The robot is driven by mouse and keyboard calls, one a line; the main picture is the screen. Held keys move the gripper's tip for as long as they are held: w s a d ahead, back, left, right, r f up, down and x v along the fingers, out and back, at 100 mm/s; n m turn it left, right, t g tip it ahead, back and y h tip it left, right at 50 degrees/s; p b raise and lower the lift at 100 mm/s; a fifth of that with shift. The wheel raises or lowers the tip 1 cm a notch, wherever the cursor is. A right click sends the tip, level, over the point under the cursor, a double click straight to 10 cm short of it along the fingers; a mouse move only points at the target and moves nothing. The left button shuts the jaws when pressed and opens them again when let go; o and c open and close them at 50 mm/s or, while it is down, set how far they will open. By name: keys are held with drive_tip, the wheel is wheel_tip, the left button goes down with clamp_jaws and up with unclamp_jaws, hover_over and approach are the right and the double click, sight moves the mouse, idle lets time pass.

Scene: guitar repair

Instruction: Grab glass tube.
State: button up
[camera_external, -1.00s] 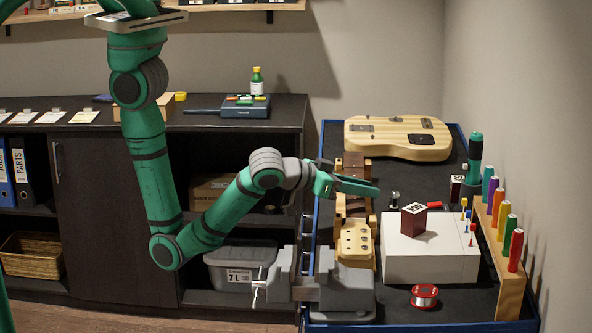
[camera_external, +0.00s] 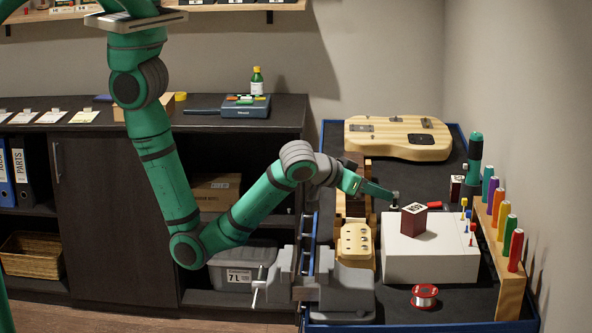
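My gripper (camera_external: 391,195) is over the workbench, its fingers pointing right and slightly down. Its tips are at a small dark-topped piece (camera_external: 395,205) near the back left corner of the white box; I cannot tell whether they touch it. I cannot tell whether the fingers are open or shut. No glass tube can be made out for certain; it may be hidden or too small to tell.
A dark red block (camera_external: 413,222) stands on the white box (camera_external: 425,268). Coloured-handled tools (camera_external: 516,250) stand in a wooden rack at right. A guitar body (camera_external: 440,148) lies behind, a grey vise (camera_external: 345,290) and wire spool (camera_external: 424,296) in front.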

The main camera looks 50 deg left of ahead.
sight(394, 203)
drive_tip(key=shift+x, duration=2.3)
drive_tip(key=shift+a+r, duration=0.1)
drive_tip(key=shift+r, duration=0.05)
drive_tip(key=c, duration=0.5)
drive_tip(key=shift+o, duration=0.2)
